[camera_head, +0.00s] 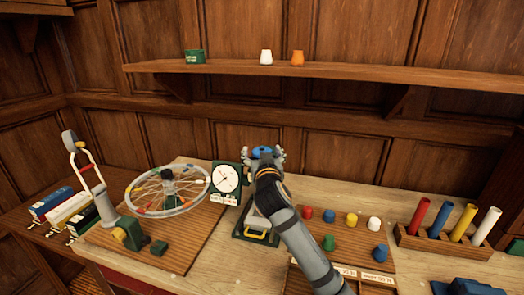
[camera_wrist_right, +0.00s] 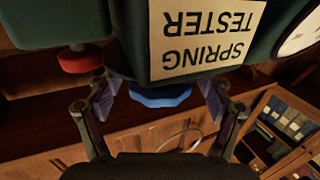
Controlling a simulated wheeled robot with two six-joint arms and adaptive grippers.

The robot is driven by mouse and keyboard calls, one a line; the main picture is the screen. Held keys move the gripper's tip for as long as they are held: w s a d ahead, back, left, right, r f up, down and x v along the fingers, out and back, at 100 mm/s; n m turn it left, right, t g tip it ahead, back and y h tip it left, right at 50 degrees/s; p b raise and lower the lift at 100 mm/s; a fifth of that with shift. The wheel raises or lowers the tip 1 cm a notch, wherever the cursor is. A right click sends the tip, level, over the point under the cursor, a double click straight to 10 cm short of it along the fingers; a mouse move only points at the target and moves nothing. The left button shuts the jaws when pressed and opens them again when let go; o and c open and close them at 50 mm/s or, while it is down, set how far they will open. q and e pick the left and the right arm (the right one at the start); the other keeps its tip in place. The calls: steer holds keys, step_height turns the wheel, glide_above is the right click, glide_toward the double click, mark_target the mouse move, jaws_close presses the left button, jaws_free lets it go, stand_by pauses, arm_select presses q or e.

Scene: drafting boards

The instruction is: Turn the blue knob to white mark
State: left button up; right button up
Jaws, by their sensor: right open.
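The blue knob (camera_head: 262,150) sits at the top of the dark green spring tester (camera_head: 240,228), beside its white dial (camera_head: 227,178). In the right wrist view the blue knob (camera_wrist_right: 160,97) shows partly below the green body with its upside-down SPRING TESTER label (camera_wrist_right: 207,38). My right gripper (camera_head: 263,156) is open, with one finger on each side of the knob. In the wrist view a gap shows between the knob and each finger of the right gripper (camera_wrist_right: 160,100). I cannot make out the white mark. My left gripper is out of view.
A spoked wheel (camera_head: 133,206) on a board stands left of the tester. Several coloured knobs (camera_head: 351,219) and a rack of coloured tubes (camera_head: 435,245) are on the right. A shelf (camera_head: 350,72) runs along the wall above. A red knob (camera_wrist_right: 80,60) shows in the wrist view.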

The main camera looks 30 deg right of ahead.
steer(key=shift+d, duration=0.1)
steer(key=c, duration=1.2)
steer(key=shift+o, duration=0.2)
steer(key=shift+r+n+t+y, duration=0.1)
steer(key=shift+n+t+y, duration=0.3)
steer(key=shift+n+y, duration=0.35)
steer(key=shift+n+t+y, duration=0.5)
steer(key=shift+n+y, duration=0.55)
steer(key=shift+y, duration=0.7)
steer(key=shift+n+y, duration=0.6)
steer(key=shift+y, duration=0.6)
steer(key=o, duration=1.2)
steer(key=shift+c, duration=0.2)
